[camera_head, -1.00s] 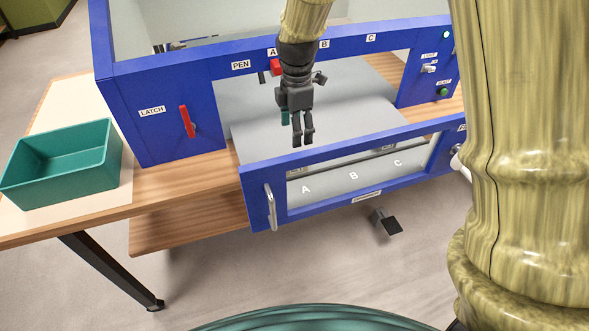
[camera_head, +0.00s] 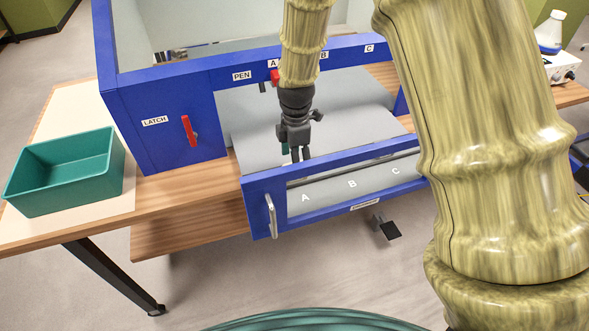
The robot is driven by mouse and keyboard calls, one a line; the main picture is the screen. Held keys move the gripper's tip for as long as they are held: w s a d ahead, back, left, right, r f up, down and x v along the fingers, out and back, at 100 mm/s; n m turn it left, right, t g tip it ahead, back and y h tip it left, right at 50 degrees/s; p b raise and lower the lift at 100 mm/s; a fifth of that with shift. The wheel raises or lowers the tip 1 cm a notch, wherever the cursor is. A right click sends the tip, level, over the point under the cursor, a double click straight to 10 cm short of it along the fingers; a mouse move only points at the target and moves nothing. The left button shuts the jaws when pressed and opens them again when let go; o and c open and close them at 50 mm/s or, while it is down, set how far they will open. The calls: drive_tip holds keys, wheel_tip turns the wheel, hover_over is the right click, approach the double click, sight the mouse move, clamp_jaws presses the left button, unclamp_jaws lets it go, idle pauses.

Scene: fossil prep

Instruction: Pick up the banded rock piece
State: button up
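I cannot make out a banded rock piece in the head view. My gripper (camera_head: 296,156) is inside the front opening of the blue cabinet (camera_head: 160,125), pointing down over the grey floor (camera_head: 350,110). Its fingertips are low, close behind the top edge of the lowered front door (camera_head: 335,215). A small teal patch shows beside the fingers; I cannot tell whether it is part of the gripper. The fingers look close together, but whether they are shut or hold anything is unclear.
The door carries a handle (camera_head: 271,216) and the letters A, B, C. A red latch lever (camera_head: 189,131) is on the cabinet's left front. An empty-looking teal bin (camera_head: 62,190) stands on a pale mat at left. My arm hides the cabinet's right side.

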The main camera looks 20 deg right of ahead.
drive_tip(key=shift+f+p, duration=0.7)
drive_tip(key=shift+f, duration=1.05)
drive_tip(key=shift+w, duration=0.1)
drive_tip(key=c, duration=1.3)
drive_tip(key=shift+r, duration=0.1)
